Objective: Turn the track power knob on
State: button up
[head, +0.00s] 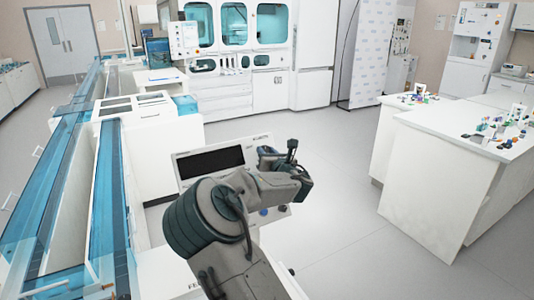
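A white control panel with a dark screen (210,162) stands at the middle of the head view. My arm reaches across it from below and hides much of its lower part. A small blue round control (263,212) shows on the panel below my forearm, with another small dark spot just right of it. I cannot tell which control is the track power knob or how it is set; it may be hidden behind my arm. My gripper (296,172) is at the panel's right side, seen small and partly covered by my wrist. Its fingers and any contact are unclear.
A long track with blue transparent covers (60,190) runs along the left. A large white analyser (265,60) stands at the back. White benches (440,170) with small coloured items stand at the right. The grey floor (330,140) between panel and benches is clear.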

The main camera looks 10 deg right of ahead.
jog(key=shift+m+h+b, duration=0.3)
jog(key=shift+c, duration=0.2)
jog(key=m+h+b, duration=0.1)
jog(key=m, duration=0.1)
jog(key=m+h+b, duration=0.1)
jog(key=m, duration=0.1)
jog(key=shift+a+m+h, duration=0.2)
jog(key=shift+m+h, duration=0.1)
jog(key=shift+m, duration=0.1)
jog(key=m+g+h+b, duration=0.1)
jog(key=m, duration=0.1)
jog(key=m+g+h, duration=0.1)
jog(key=m, duration=0.2)
jog(key=shift+a+r+m+h+b, duration=0.2)
jog(key=shift+m+h+b, duration=0.1)
jog(key=shift+h+b, duration=0.1)
jog(key=m, duration=0.2)
jog(key=m+g+h+p, duration=0.1)
jog(key=m, duration=0.1)
jog(key=m+g, duration=0.1)
jog(key=shift+w+r+m, duration=0.1)
jog(key=shift+r+m, duration=0.3)
jog(key=shift+r+m+g+p, duration=0.1)
jog(key=shift+m+g+p, duration=0.9)
jog(key=shift+m+p, duration=0.2)
jog(key=shift+m+g+p, duration=0.3)
jog(key=shift+m, duration=0.2)
